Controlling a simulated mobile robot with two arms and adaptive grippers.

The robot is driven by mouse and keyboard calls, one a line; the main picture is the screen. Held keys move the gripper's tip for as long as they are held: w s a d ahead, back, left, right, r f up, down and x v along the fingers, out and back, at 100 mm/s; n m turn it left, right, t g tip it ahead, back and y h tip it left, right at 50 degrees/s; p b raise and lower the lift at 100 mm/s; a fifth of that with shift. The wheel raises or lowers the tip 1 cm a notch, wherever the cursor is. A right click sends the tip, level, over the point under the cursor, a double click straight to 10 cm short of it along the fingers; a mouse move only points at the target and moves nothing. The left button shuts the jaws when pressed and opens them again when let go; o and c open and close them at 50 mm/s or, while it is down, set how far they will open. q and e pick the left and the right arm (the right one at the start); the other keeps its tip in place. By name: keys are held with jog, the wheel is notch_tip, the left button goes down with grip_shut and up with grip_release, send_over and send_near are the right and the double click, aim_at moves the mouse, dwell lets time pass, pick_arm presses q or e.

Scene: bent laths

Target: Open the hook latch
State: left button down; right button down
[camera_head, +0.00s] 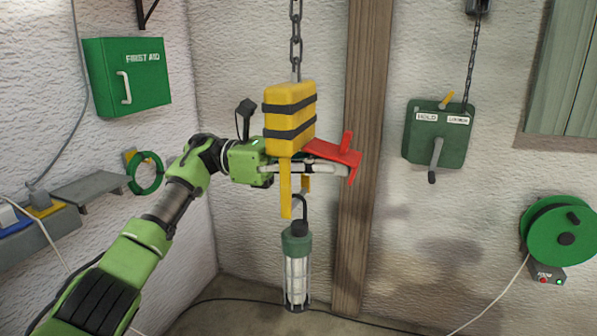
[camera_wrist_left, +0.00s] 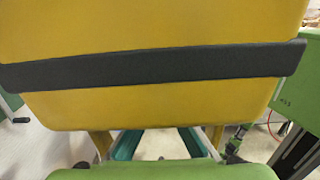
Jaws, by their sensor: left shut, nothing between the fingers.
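A yellow hoist block (camera_head: 290,115) with dark bands hangs from a chain (camera_head: 296,40). A yellow hook (camera_head: 286,190) hangs below it, and a red latch lever (camera_head: 334,153) sticks out to its right. My left gripper (camera_head: 345,170) reaches across behind the block and hook, its fingers shut and empty at the red lever's underside; I cannot tell whether they touch it. A caged lamp (camera_head: 297,268) hangs by its dark loop under the hook. In the left wrist view, the yellow block (camera_wrist_left: 160,105) fills most of the picture and hides the fingertips. My right gripper is not in view.
A wooden post (camera_head: 361,240) stands just behind the lever. A green panel with a handle (camera_head: 437,133) and a green reel (camera_head: 560,232) are on the right wall. A first aid box (camera_head: 128,76) and a grey shelf (camera_head: 90,188) are on the left.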

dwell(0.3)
pick_arm(q)
jog(key=shift+v, duration=3.8)
